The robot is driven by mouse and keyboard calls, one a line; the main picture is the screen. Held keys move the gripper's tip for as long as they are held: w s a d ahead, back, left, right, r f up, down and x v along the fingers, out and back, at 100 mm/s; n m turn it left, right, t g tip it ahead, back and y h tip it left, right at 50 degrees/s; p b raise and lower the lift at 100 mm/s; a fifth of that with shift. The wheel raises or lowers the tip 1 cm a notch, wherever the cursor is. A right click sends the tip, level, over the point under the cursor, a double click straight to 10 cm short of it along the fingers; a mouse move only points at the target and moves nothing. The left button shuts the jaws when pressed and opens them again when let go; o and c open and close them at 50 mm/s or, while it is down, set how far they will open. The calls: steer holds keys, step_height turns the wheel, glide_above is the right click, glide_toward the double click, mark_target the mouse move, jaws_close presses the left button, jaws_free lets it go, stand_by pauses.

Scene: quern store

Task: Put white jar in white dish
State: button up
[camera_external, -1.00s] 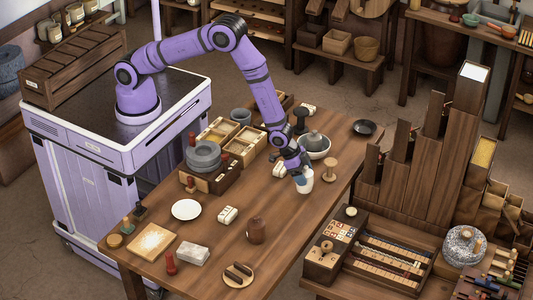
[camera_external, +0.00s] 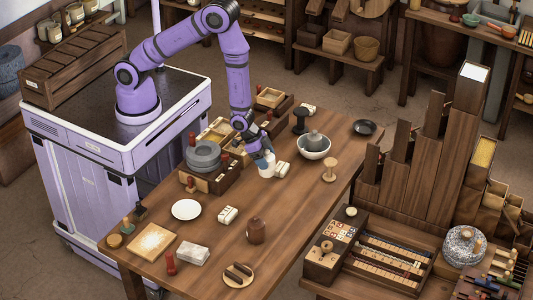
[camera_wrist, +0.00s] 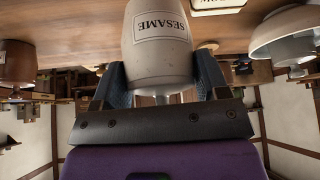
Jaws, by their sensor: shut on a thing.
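The white jar (camera_external: 267,169) is in my gripper (camera_external: 262,157), over the middle of the table. In the wrist view the jar (camera_wrist: 157,40) carries a label reading SESAME, and the blue fingers of my gripper (camera_wrist: 161,78) close on it from both sides. Its height above the table is hard to tell. A flat, round white dish (camera_external: 186,209) lies empty on the table, to the left of and nearer the camera than the jar. A deeper white bowl (camera_external: 314,152) with a grey thing in it stands to the right.
Small pale blocks (camera_external: 228,215) sit between dish and brown jar (camera_external: 256,232). Grey stacked discs (camera_external: 203,156) stand on a wooden box behind the dish. The table's right-middle is clear.

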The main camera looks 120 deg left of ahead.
steer(key=shift+s+r, duration=0.1)
steer(key=shift+s, duration=0.05)
step_height(320, 180, up, 9)
steer(key=shift+f, duration=0.1)
steer(key=shift+d, duration=0.85)
steer(key=d+n, duration=0.1)
steer(key=d, duration=0.8)
steer(key=n+g+y, duration=0.1)
steer(key=n+y, duration=0.2)
steer(key=n, duration=0.2)
glide_above(186, 213)
steer(key=f, duration=0.2)
steer(key=shift+f, duration=5.55)
